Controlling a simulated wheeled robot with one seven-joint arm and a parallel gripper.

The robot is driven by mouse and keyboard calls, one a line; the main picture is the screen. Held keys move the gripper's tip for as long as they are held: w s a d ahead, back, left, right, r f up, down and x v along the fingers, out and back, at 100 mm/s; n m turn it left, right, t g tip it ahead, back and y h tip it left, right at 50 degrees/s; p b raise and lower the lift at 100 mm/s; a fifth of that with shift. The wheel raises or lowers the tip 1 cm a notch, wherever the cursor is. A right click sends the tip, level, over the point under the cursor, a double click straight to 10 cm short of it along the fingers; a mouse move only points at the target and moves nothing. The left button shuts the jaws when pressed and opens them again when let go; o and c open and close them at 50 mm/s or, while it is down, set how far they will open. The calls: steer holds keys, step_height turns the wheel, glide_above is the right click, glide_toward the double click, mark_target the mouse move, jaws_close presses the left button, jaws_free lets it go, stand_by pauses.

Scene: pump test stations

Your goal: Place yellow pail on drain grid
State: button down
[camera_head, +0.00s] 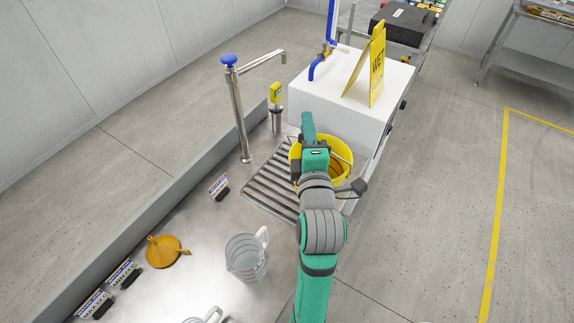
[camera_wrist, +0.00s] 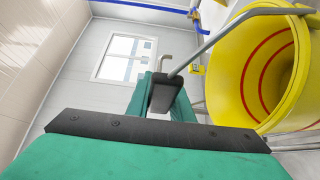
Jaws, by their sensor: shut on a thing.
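The yellow pail (camera_head: 344,155) is in front of the white block, at the right end of the drain grid (camera_head: 262,197). I cannot tell whether it touches the grid or hangs above it. My gripper (camera_head: 309,140) covers its left part in the head view. In the wrist view, the pail (camera_wrist: 235,85) is tilted in the picture, with red rings inside. Its grey bail handle runs into my gripper (camera_wrist: 163,92), which is shut on it. The slatted grid's left part is bare; its right part is hidden by my arm and the pail.
A metal tap post (camera_head: 238,115) with a blue knob stands behind the grid. A white block (camera_head: 335,95) carries a yellow wet-floor sign (camera_head: 376,68) and a blue tap. A clear jug (camera_head: 246,258) and an orange funnel (camera_head: 165,250) stand on the steel counter left of my arm.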

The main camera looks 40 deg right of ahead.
steer(key=w+d+f, duration=0.2)
steer(key=w+f, duration=1)
steer(key=w, duration=0.1)
steer(key=shift+w+f, duration=0.35)
steer(key=shift+f, duration=0.05)
steer(key=shift+w+f, duration=0.1)
steer(key=shift+f, duration=0.05)
steer(key=c, duration=1.6)
jaws_free()
steer(key=shift+w+d, duration=0.1)
steer(key=shift+o, duration=0.2)
steer(key=v, duration=1.2)
